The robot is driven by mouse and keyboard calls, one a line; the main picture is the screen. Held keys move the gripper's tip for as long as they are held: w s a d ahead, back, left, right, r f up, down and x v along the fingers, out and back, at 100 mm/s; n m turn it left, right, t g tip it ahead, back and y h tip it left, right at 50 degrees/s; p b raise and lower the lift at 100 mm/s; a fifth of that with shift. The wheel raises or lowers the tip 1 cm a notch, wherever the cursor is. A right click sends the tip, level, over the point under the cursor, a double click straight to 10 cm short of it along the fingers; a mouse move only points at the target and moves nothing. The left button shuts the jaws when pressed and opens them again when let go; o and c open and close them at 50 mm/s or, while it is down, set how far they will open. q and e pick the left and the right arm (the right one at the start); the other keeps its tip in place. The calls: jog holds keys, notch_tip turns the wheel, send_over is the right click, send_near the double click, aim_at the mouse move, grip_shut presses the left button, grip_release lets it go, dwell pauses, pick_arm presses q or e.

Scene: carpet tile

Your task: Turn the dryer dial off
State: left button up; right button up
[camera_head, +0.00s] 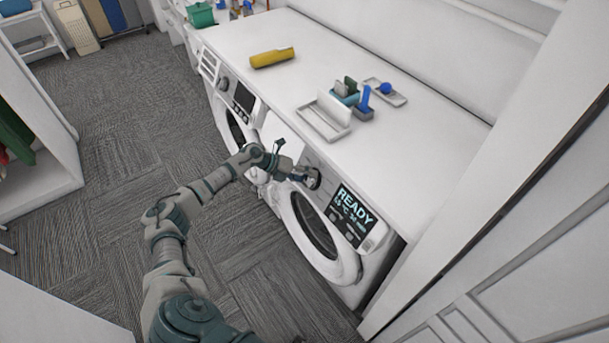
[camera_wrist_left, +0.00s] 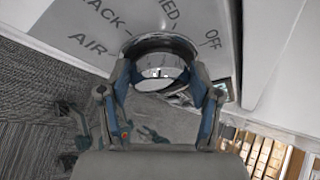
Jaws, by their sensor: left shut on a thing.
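The dryer (camera_head: 318,228) is the nearer white front-loading machine under the counter, with a lit screen (camera_head: 352,215) reading READY. Its round chrome dial (camera_head: 313,178) sits left of the screen. My left gripper (camera_head: 304,177) is at the dial. In the left wrist view the gripper (camera_wrist_left: 163,82) has one finger on each side of the dial (camera_wrist_left: 158,62), shut on it. I cannot tell which label the dial points to. My right gripper is not in view.
A second white washer (camera_head: 236,125) stands left of the dryer. The white counter (camera_head: 300,72) above holds a yellow bottle (camera_head: 272,58), an empty tray (camera_head: 323,117) and small blue items. The carpet floor (camera_head: 110,160) is open at left. A white panel (camera_head: 480,200) rises at right.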

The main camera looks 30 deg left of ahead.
pick_arm(q)
jog(key=shift+s+d+f+m+g+y+p, duration=0.15)
jog(key=shift+m+y+p, duration=0.1)
jog(key=shift+m, duration=0.2)
jog(key=shift+s+f+m+g+y+p, duration=0.15)
jog(key=shift+m+y+p, duration=0.1)
jog(key=shift+m, duration=0.2)
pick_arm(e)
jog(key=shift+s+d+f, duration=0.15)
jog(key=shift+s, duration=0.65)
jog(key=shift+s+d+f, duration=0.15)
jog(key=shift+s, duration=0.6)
pick_arm(q)
jog(key=shift+w, duration=0.1)
jog(key=o, duration=1.1)
jog(key=shift+w+r, duration=0.1)
jog(key=shift+a+r, duration=0.2)
jog(key=shift+a, duration=0.05)
jog(key=v, duration=1.1)
jog(key=shift+s+a, duration=0.25)
